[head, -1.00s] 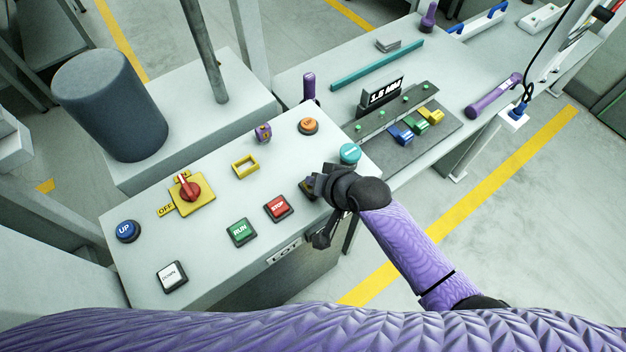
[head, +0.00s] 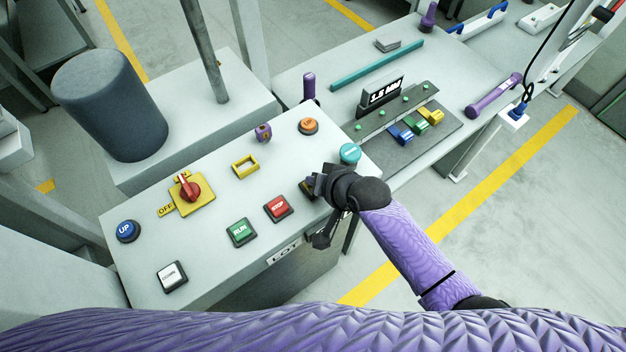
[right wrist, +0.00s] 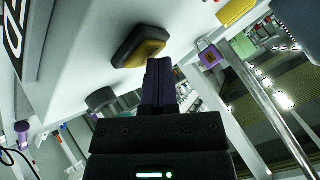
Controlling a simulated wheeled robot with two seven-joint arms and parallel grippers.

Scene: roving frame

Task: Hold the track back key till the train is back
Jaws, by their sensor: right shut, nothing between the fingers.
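A yellow key in a dark frame (head: 308,188) sits near the right front of the grey panel, mostly covered by my right gripper in the head view. It shows in the right wrist view (right wrist: 145,52); its label cannot be read. My right gripper (right wrist: 158,64) is shut and empty, its fingertips at the key's edge, seemingly touching; how far the key is pressed cannot be told. In the head view my right gripper (head: 318,186) hides its own fingertips. I cannot make out a train for certain; blue, green and yellow blocks (head: 418,124) stand on a dark board. My left gripper is not in view.
Close by are a red STOP key (head: 278,208), a green RUN key (head: 241,232), a teal button (head: 350,153) and an orange button (head: 308,126). A red rotary switch (head: 190,188) and a blue UP button (head: 127,231) lie further left. A dark display (head: 381,96) stands behind.

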